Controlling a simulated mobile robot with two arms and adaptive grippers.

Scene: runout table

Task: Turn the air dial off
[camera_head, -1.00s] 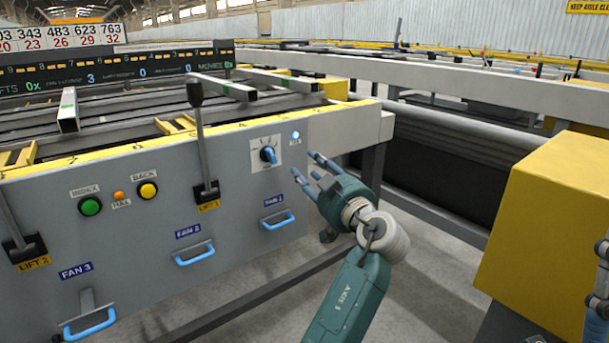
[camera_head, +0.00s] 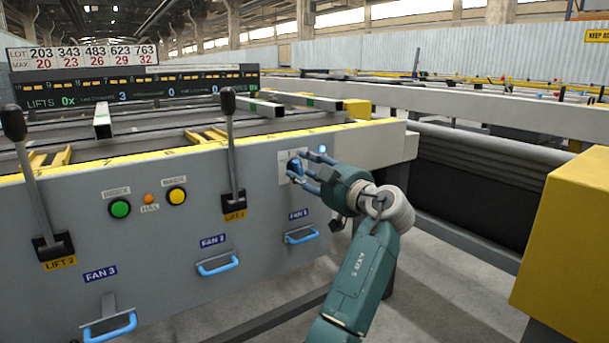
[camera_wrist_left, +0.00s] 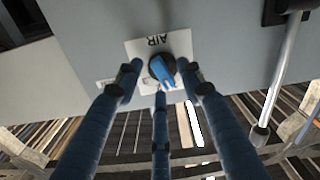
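The air dial (camera_head: 292,166) is a round black dial with a blue knob on a white plate, set in the grey panel's right part. The left wrist view shows its blue knob (camera_wrist_left: 162,68) upside down, with the AIR label beside it. My left gripper (camera_head: 297,168) has its blue-grey fingers at the dial, partly covering it in the head view. In the left wrist view the fingers (camera_wrist_left: 163,72) are spread around the knob, with gaps visible at its sides; contact cannot be told. My right gripper is in neither view.
A lit blue lamp (camera_head: 322,149) sits right of the dial. The lift 1 lever (camera_head: 230,150) stands left of it. The fan 1 handle (camera_head: 302,236) is below. A yellow block (camera_head: 565,240) stands at the right, with open floor between.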

